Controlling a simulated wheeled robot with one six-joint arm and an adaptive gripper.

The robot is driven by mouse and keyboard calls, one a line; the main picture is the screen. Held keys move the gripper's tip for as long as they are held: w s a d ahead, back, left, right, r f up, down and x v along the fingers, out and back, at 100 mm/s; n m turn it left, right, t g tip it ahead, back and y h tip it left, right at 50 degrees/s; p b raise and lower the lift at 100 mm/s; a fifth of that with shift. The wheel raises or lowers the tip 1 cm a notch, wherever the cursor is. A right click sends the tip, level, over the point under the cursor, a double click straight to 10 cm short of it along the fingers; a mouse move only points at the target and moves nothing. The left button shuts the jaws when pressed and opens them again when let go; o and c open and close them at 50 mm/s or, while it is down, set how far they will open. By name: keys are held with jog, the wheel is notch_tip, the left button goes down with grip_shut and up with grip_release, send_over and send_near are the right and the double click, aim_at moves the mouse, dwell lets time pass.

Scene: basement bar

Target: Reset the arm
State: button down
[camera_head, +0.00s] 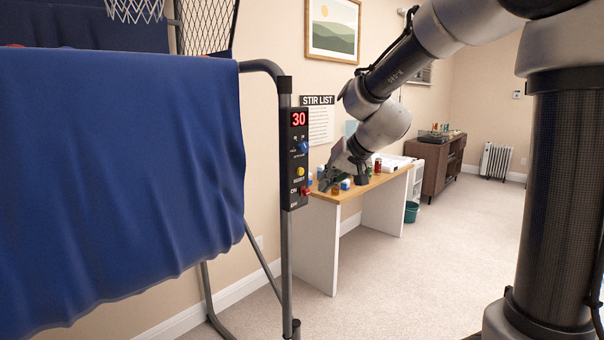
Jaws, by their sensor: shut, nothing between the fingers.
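My arm reaches in from the upper right of the head view and bends down toward the desk. My gripper (343,172) is at the arm's lower end, in front of the small things on the desk top as seen from here. Its fingers are small and dark in this view; they look shut, with nothing seen held between them. I cannot tell whether it touches anything on the desk.
A wooden-topped desk (375,184) holds several small items, including a red can (378,166). An arcade basketball frame with a control box (295,160) and blue cloth (120,180) stands at left. A dark cabinet (436,168) and radiator (496,161) are behind. Carpet (440,260) is clear.

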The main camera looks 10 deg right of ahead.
dwell(0.5)
jog(key=s+d+g+h, duration=0.1)
jog(key=s+d, duration=0.3)
jog(key=s, duration=0.6)
jog(key=s+d+f+n+g+h, duration=0.1)
jog(key=s+d, duration=0.4)
jog(key=s, duration=0.6)
jog(key=s+d+g+h, duration=0.1)
jog(key=s+d, duration=0.4)
jog(key=s, duration=0.5)
jog(key=shift+s+d+f+h, duration=0.2)
jog(key=shift+s+f+h, duration=0.15)
jog(key=shift+h, duration=0.35)
